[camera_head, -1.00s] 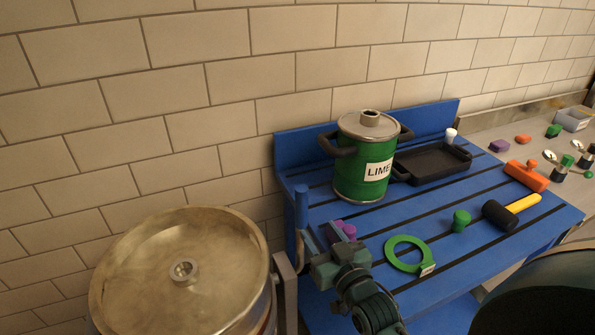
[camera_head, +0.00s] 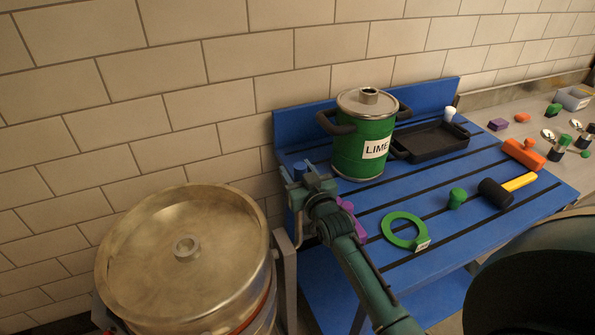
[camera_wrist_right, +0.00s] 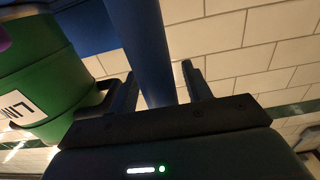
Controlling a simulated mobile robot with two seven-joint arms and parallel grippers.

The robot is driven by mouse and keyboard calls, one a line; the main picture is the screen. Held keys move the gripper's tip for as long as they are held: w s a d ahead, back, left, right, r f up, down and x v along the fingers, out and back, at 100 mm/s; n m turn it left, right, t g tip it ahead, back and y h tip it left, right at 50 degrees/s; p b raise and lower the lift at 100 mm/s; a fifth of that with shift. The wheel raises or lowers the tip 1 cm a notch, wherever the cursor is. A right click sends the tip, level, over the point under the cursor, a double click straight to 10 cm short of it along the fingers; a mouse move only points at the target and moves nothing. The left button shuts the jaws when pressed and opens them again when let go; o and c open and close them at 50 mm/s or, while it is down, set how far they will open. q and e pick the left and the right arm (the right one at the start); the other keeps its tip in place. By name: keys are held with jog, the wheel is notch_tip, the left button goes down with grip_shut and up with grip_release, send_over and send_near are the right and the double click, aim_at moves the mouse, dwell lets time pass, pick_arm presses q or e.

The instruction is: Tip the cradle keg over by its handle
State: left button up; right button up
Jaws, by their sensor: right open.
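The cradle keg (camera_head: 150,255) is a large brass-coloured drum at the lower left, upright, with a small round fitting on its lid. A grey cradle post (camera_head: 286,275) stands at its right side. Its handle is a blue grip (camera_head: 299,171) on a bent metal bar, mostly hidden behind my right gripper (camera_head: 303,175). In the right wrist view the blue grip (camera_wrist_right: 148,45) runs between the two open fingers (camera_wrist_right: 158,85), with gaps beside it. My left gripper is not in view.
A green LIME keg (camera_head: 362,145) stands on the blue slatted bench (camera_head: 420,195), close behind my right gripper. A black tray (camera_head: 432,142), green ring (camera_head: 404,230), mallet (camera_head: 495,192) and orange block (camera_head: 523,154) lie further right. A tiled wall is behind.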

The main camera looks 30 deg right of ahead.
jog(key=shift+c, duration=0.2)
grip_shut()
jog(key=s+t+b, duration=0.2)
jog(key=s+b, duration=0.1)
jog(key=s, duration=0.4)
jog(key=shift+a+f+t, duration=0.25)
jog(key=shift+f+t, duration=0.05)
jog(key=shift+t, duration=0.1)
jog(key=shift+c, duration=1.6)
grip_release()
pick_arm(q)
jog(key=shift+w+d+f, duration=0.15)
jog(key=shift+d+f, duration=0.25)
pick_arm(e)
jog(key=o, duration=0.4)
jog(key=shift+c, duration=0.2)
pick_arm(q)
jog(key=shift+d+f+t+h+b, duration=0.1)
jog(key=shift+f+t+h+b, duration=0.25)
jog(key=shift+b, duration=0.25)
pick_arm(e)
jog(key=v, duration=1.3)
